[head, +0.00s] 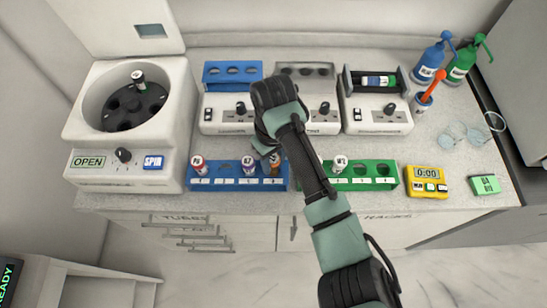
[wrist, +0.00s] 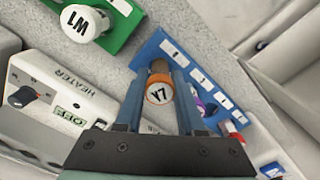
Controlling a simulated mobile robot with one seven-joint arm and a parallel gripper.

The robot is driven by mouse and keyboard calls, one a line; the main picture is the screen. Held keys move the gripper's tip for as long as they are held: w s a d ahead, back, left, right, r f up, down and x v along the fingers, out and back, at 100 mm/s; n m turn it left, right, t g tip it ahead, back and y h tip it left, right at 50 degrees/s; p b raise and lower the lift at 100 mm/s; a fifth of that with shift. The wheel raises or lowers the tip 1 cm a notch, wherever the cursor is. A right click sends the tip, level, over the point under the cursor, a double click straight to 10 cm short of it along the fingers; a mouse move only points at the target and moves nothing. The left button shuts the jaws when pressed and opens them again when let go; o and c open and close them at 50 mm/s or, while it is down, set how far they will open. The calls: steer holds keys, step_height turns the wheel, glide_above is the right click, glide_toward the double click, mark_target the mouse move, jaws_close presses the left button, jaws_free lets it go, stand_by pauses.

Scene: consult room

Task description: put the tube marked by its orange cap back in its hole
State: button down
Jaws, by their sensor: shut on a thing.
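The orange-capped tube, marked Y7, shows in the wrist view (wrist: 158,93) between the two fingers of my gripper (wrist: 160,80), which is shut on it. In the head view the tube (head: 275,160) is at the right end of the front blue rack (head: 240,184), by hole 4, with my gripper (head: 268,150) at its top. I cannot tell whether the tube's lower end is in the hole or just over it. A red-capped tube (head: 198,164) stands in hole 1 and a purple-capped tube (head: 248,165) in hole 3. Hole 2 looks empty.
A green rack (head: 370,184) with a white-capped tube (head: 340,163) stands to the right, partly behind my arm. A centrifuge (head: 128,110) with its lid open is at the left. Heater-type boxes (head: 228,120) line the back. A yellow timer (head: 427,181) lies right.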

steer(key=shift+f, duration=0.4)
steer(key=shift+c, duration=2.2)
jaws_free()
step_height(320, 180, up, 13)
steer(key=p, duration=0.1)
steer(key=shift+a, duration=0.1)
